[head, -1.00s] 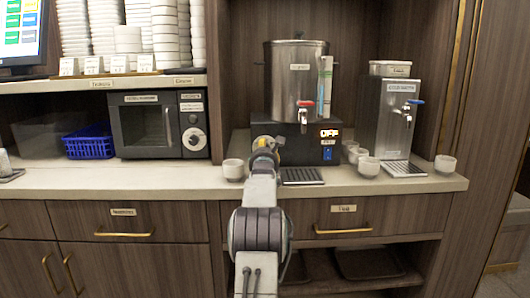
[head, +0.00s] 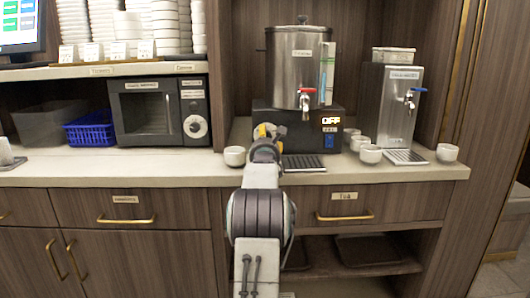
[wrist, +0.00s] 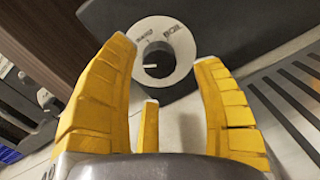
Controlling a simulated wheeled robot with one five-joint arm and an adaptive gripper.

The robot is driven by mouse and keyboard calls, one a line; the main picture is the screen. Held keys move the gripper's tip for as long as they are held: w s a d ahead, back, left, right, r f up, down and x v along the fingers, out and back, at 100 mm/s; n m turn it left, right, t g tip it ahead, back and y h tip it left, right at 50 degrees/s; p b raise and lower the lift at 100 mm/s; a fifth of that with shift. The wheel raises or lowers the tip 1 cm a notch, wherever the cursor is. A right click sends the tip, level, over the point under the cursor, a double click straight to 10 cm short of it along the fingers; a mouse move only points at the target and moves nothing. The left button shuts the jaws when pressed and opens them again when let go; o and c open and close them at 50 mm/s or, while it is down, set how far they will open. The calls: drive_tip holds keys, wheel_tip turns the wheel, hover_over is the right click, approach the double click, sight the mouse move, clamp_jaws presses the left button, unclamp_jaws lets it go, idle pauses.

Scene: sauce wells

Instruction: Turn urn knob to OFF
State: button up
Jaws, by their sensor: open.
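The steel urn (head: 298,65) stands on a black base (head: 318,140) on the counter, with a red-handled tap at its front. The base's small display (head: 331,121) reads OFF. In the head view my gripper (head: 265,131) is in front of the base's left part and hides the knob. In the wrist view the dark round knob (wrist: 158,60) shows on a pale dial with WARM and BOIL lettering. A white pointer line on it points left. My yellow-fingered gripper (wrist: 165,52) is open, its fingers on either side of the knob; I cannot tell whether they touch it.
A white cup (head: 234,156) stands just left of my gripper. A drip tray (head: 303,163) lies right of it. More cups and a steel dispenser (head: 397,108) stand at the right. A microwave (head: 147,112) and blue basket (head: 90,131) are at the left.

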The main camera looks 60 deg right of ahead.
drive_tip(key=shift+v, duration=4.7)
drive_tip(key=shift+a, duration=0.1)
